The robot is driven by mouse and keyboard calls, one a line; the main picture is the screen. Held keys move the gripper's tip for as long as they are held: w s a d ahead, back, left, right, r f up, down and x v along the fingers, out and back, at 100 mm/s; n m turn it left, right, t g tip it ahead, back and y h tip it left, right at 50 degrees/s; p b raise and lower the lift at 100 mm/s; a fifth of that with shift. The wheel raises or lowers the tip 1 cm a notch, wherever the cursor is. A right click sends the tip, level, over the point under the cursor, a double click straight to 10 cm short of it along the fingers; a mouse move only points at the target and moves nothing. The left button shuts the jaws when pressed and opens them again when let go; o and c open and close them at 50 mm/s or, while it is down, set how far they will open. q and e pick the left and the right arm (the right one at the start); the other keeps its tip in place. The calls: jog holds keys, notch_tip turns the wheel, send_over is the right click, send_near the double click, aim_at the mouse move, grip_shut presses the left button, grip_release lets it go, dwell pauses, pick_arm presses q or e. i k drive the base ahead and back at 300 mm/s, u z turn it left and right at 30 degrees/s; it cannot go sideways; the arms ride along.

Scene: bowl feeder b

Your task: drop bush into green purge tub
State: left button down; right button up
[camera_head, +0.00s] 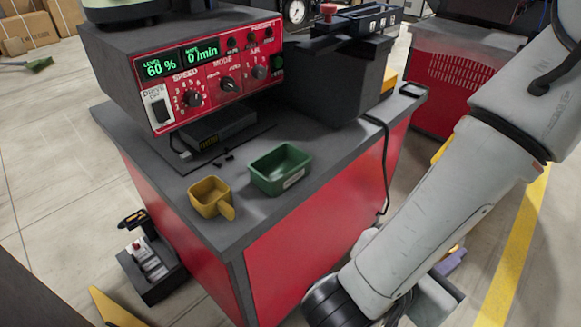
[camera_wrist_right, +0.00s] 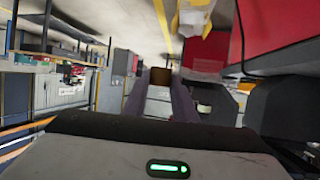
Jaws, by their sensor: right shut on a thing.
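The green purge tub (camera_head: 281,169) stands upright on the dark top of the red cabinet, with a white label on its front wall; I see nothing inside. In the right wrist view my right gripper (camera_wrist_right: 160,88) is shut on a small brown-gold bush (camera_wrist_right: 160,76) at its fingertips. In the head view my right arm reaches down at the right, and the purplish gripper fingers (camera_head: 452,260) show partly beside the forearm, low and right of the cabinet, well away from the tub. The bush is hardly visible there. My left gripper is not in view.
A yellow scoop-like cup (camera_head: 209,197) stands left of the tub. The red control box (camera_head: 215,80) and a dark block (camera_head: 335,85) stand behind. A black cable (camera_head: 386,165) hangs over the cabinet's right edge.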

aim_at(288, 180)
jog(key=u, duration=0.2)
jog(key=i, duration=0.5)
jog(key=k, duration=1.8)
jog(key=z, duration=0.45)
jog(key=i, duration=1.55)
jog(key=u, duration=0.7)
